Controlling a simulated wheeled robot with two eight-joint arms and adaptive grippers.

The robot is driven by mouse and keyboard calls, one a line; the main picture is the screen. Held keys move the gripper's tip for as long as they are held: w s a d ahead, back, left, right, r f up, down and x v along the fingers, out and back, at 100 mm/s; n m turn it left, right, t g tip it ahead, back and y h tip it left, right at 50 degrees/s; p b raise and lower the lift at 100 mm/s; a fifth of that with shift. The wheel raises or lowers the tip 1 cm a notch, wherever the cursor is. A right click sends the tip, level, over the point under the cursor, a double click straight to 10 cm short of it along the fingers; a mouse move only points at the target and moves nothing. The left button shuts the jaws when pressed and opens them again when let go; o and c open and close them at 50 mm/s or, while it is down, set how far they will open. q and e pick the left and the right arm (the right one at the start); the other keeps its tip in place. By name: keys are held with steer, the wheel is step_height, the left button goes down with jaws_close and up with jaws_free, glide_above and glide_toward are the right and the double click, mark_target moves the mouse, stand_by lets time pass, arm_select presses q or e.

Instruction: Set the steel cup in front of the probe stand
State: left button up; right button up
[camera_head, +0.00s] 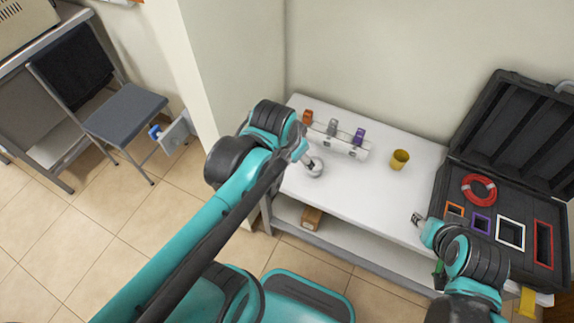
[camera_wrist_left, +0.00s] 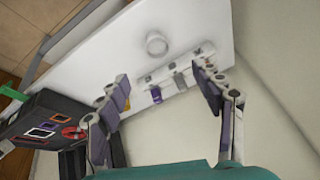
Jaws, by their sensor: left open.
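The steel cup (camera_head: 316,170) stands on the white table, in front of the left part of the probe stand and apart from it. The probe stand (camera_head: 347,148) is a white block carrying orange, grey and purple probes. My left gripper (camera_head: 307,158) is by the cup in the head view and partly covers it. In the left wrist view, the cup (camera_wrist_left: 157,43) shows as a pale ring beyond the open, empty fingers (camera_wrist_left: 162,83), with the stand (camera_wrist_left: 172,77) between them. My right gripper (camera_head: 418,219) is over the table's front right edge; its jaws are too small to judge.
A yellow cup (camera_head: 400,159) stands right of the stand on the white table (camera_head: 370,195). An open black case (camera_head: 465,165) at the right holds a red ring (camera_head: 479,190) and coloured frames. A brown box (camera_head: 311,217) is on the lower shelf. The table's front middle is clear.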

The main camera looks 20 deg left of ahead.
arm_select(q)
steer(key=s+n, duration=0.1)
steer(key=s+n+t, duration=0.1)
steer(key=s, duration=0.1)
steer(key=s+n+t, duration=0.1)
steer(key=n, duration=0.1)
steer(key=shift+s+a+f, duration=0.3)
steer(key=shift+f, duration=0.05)
